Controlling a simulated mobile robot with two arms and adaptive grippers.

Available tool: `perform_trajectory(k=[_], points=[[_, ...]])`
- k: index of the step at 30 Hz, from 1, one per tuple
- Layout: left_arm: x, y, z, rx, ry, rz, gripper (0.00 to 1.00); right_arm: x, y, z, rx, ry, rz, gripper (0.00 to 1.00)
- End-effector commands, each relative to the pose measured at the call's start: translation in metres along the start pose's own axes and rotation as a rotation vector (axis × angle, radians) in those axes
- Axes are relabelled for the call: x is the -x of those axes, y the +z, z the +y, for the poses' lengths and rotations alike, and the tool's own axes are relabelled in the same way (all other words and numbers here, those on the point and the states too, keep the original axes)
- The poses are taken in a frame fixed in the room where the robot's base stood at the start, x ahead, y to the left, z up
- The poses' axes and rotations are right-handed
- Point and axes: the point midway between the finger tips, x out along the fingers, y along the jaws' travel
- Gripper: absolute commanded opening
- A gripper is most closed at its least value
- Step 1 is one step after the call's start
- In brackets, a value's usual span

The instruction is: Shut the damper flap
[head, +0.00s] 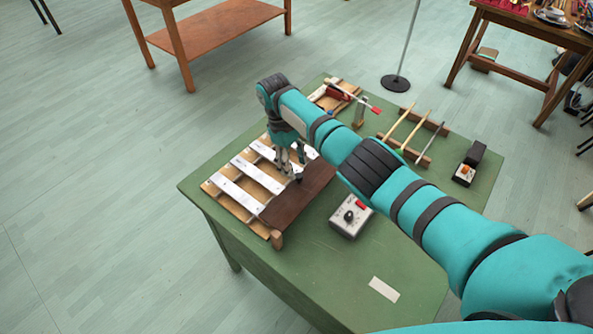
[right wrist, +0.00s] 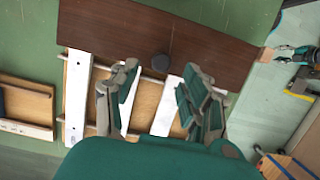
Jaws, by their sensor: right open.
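The damper flap, a flat dark brown board (head: 300,198), lies along one side of the wooden chime frame with silvery-white bars (head: 237,195) on the green table. In the right wrist view the board (right wrist: 110,28) spans the top, next to the bars, with a dark round knob (right wrist: 160,63) near its lower edge. The bars (right wrist: 76,98) stay visible below that edge. My right gripper (head: 298,178) points down over the bars beside the flap. In the wrist view its fingers (right wrist: 157,84) are spread and empty, short of the knob.
A grey box with a red switch (head: 351,215) sits close to the flap. Mallets on a rack (head: 403,128), a wooden tray (head: 330,98) and a black device (head: 467,165) stand farther back. A white card (head: 383,289) lies on the clear table front.

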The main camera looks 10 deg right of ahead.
Motion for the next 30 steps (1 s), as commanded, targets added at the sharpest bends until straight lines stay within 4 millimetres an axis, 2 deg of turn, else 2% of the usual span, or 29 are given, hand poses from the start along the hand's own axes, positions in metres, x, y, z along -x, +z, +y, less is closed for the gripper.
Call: perform_trajectory(k=[1, 6, 12, 17, 30], points=[[0.000, 0.000, 0.000, 0.000, 0.000, 0.000, 0.40, 0.014, -0.001, 0.000, 0.001, 0.001, 0.005, 0.47], [0.000, 0.000, -0.001, 0.000, -0.001, 0.000, 0.40, 0.050, -0.001, 0.000, 0.001, 0.001, 0.004, 0.47], [0.000, 0.000, -0.001, 0.000, -0.001, 0.000, 0.40, 0.075, -0.001, 0.000, 0.002, 0.000, 0.002, 0.47], [0.000, 0.000, 0.000, 0.000, -0.001, 0.000, 0.40, 0.082, 0.000, 0.000, 0.001, 0.000, 0.000, 0.47], [0.000, 0.000, 0.000, 0.000, 0.000, 0.000, 0.40, 0.082, -0.001, 0.000, 0.001, 0.000, 0.000, 0.47]])
